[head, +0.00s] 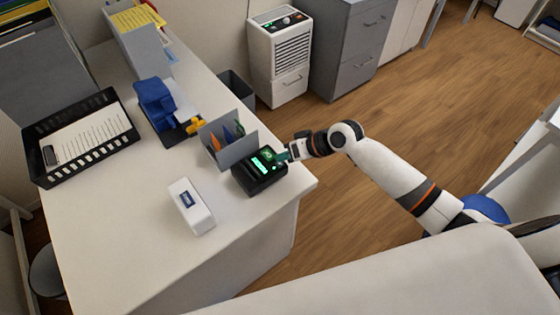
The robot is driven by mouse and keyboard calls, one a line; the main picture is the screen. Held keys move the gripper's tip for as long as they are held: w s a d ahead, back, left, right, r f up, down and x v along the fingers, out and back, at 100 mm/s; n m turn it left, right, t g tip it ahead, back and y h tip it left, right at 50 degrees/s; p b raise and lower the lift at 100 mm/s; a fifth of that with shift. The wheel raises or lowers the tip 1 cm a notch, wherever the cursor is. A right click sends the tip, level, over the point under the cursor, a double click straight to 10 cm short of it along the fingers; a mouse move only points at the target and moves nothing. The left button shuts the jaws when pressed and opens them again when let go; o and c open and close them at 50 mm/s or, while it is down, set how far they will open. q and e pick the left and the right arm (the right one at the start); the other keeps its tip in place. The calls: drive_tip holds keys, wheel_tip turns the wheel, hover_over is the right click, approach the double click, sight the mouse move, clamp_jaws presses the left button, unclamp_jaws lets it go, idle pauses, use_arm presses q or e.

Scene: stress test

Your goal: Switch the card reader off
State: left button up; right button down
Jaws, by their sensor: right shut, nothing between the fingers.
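The card reader (259,173) is a small black box with a lit green display and green marks on its top. It sits on the white desk near the right edge. My right gripper (284,156) comes in from the right and is shut and empty. Its tips are at the reader's upper right side; I cannot tell whether they touch it. The tips hide part of that side, and no switch shows clearly. My left gripper is not in view.
A grey holder (228,146) with colored items stands right behind the reader. A white box (191,206) with a blue label lies to the left. A blue device (155,101) and a black tray (108,158) stand farther left. The desk's front (150,262) is clear.

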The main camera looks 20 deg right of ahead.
drive_tip(key=shift+f, duration=0.55)
idle(0.4)
drive_tip(key=shift+r+p, duration=0.6)
wheel_tip(320, 180, up, 6)
drive_tip(key=p, duration=0.5)
drive_tip(key=shift+p, duration=0.4)
drive_tip(key=shift+s, duration=0.1)
